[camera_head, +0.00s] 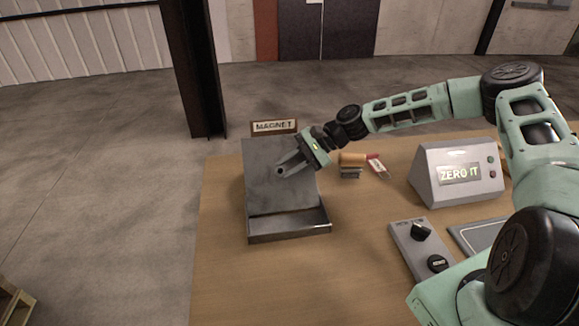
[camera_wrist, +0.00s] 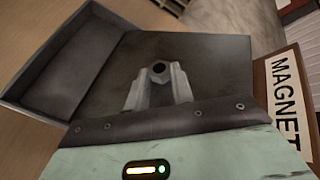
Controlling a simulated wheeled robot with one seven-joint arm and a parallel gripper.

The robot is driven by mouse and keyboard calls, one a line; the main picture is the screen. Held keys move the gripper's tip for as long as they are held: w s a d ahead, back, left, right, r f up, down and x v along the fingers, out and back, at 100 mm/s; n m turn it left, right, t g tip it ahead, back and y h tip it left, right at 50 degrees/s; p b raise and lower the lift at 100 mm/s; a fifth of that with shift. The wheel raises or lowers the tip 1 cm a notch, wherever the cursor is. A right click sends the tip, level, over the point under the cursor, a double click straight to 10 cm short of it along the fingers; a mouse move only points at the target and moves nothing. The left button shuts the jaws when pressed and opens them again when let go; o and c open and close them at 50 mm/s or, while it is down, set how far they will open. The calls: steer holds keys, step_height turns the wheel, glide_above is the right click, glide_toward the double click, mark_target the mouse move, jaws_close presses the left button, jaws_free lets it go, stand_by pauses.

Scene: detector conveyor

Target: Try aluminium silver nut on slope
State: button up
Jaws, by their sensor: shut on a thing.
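The slope (camera_head: 262,185) is a grey metal ramp on the wooden table, with a shallow catch tray (camera_head: 290,226) at its lower front end. A sign reading MAGNET (camera_head: 274,126) stands behind its top edge. My gripper (camera_head: 280,171) is over the upper middle of the slope, shut on a small nut (camera_wrist: 158,68). The slope (camera_wrist: 205,57) and tray (camera_wrist: 62,65) also show in the wrist view.
Right of the slope lie a tan block-like object (camera_head: 352,160) and a red-and-white item (camera_head: 377,165). A grey box with a ZERO IT display (camera_head: 458,175) and a control panel with knobs (camera_head: 420,247) stand further right. The table's front left is clear.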

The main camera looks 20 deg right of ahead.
steer(key=o, duration=1)
steer(key=shift+o, duration=0.2)
steer(key=b+v, duration=0.3)
steer(key=v, duration=1.4)
steer(key=shift+r+b, duration=0.2)
steer(key=shift+b, duration=0.2)
steer(key=shift+s+d, duration=0.1)
